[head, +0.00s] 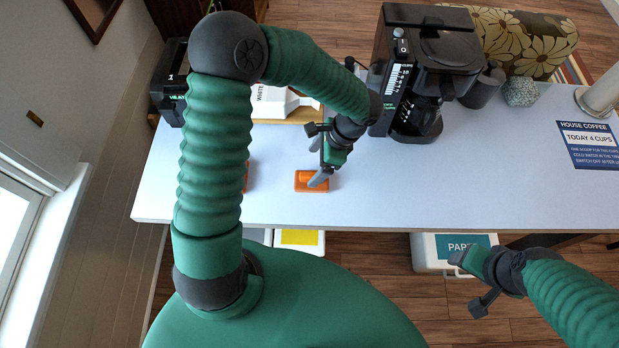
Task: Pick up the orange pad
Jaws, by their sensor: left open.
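The orange pad (302,187) lies flat on the pale table near its front edge, in the head view. My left gripper (317,166) is open and points down at it. One grey finger reaches over the pad's right part and hides a little of it; I cannot tell whether it touches. Another orange item (246,176) shows only as a sliver behind my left arm. My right gripper (466,284) is open and empty in front of the table, over the floor area.
A black coffee maker (427,60) stands behind and right of my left gripper. A white carton-like item (272,103) lies on a wooden board behind. A blue coffee sign (592,145) lies at the right. The table's front middle (430,190) is clear. White bins (425,252) stand below the front edge.

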